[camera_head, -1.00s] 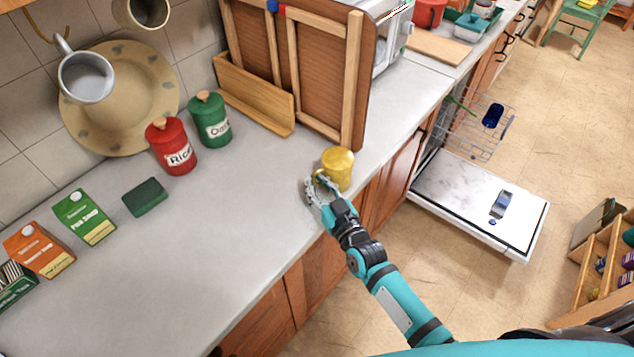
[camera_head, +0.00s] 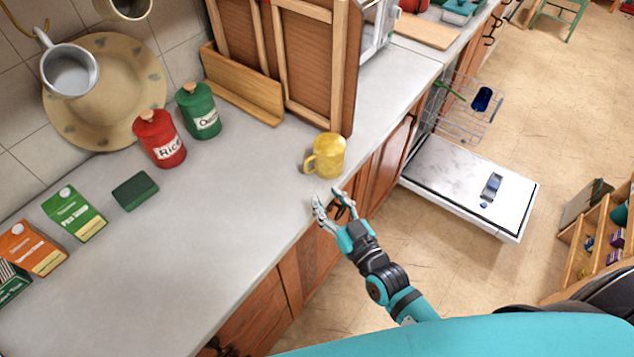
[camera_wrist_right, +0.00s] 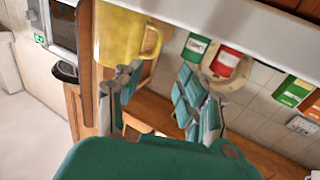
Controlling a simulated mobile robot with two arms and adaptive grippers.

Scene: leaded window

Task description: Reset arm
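My right gripper (camera_head: 327,203) is open and empty in the head view, just off the front edge of the counter. A yellow mug (camera_head: 326,157) stands upright on the counter just beyond the fingertips, with its handle toward the left. The gripper and the mug are apart. In the right wrist view the yellow mug (camera_wrist_right: 122,37) is close in front of the two spread fingers of the right gripper (camera_wrist_right: 162,85). My left gripper is in neither view.
A red canister (camera_head: 160,140), a green canister (camera_head: 198,112), a green sponge (camera_head: 135,191) and cartons (camera_head: 74,213) stand or lie on the counter (camera_head: 200,260). An open dishwasher door (camera_head: 470,190) is at the right. The front counter area is clear.

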